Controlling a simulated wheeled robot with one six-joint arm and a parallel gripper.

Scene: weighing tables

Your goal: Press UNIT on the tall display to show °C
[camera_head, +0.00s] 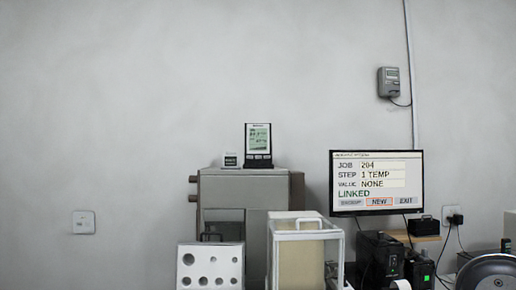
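The tall display (258,140) is a dark upright unit with a pale green screen. It stands on top of a grey-brown cabinet against the wall. Its screen figures are too small to read, so I cannot tell which unit it shows. A row of small buttons (258,157) sits under the screen, and their labels are not legible. My gripper is not in view.
A white block with holes (210,268) and a clear-fronted box (306,225) stand in front. A monitor (377,211) reads "1 TEMP", "NONE", "LINKED". Wall space above is clear.

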